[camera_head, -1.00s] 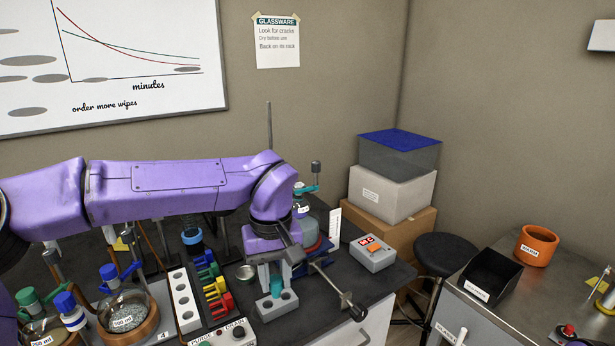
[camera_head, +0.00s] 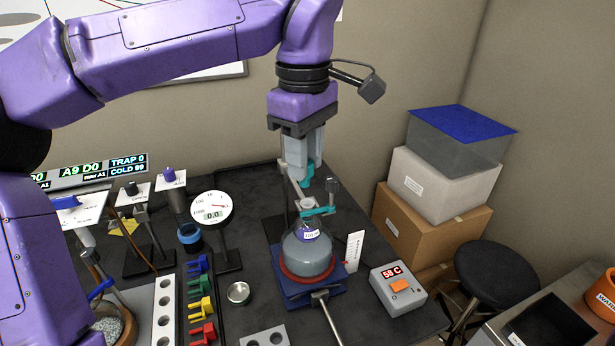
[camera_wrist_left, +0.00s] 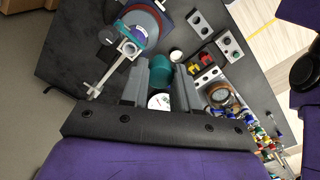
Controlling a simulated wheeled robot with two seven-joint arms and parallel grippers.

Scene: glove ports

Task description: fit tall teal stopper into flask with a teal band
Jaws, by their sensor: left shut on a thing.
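My left gripper (camera_head: 302,165) is shut on the tall teal stopper (camera_head: 309,172), holding it in the air above the flask. The stopper also shows between the fingers in the left wrist view (camera_wrist_left: 160,73); the fingers hide part of it. The round glass flask (camera_head: 306,258) stands on a red ring on a blue base, its neck by a teal clamp-like piece (camera_head: 318,211). In the left wrist view the flask (camera_wrist_left: 138,30) lies beyond the fingers, up and to the left. The stopper is apart from the flask. My right gripper is out of view.
A metal rod stand (camera_head: 332,188) rises close beside the flask neck. A dial gauge (camera_head: 212,208) stands to the left and a controller box (camera_head: 398,289) to the right. A stopper rack (camera_head: 265,338) is at the front. Dark bench top is clear behind the flask.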

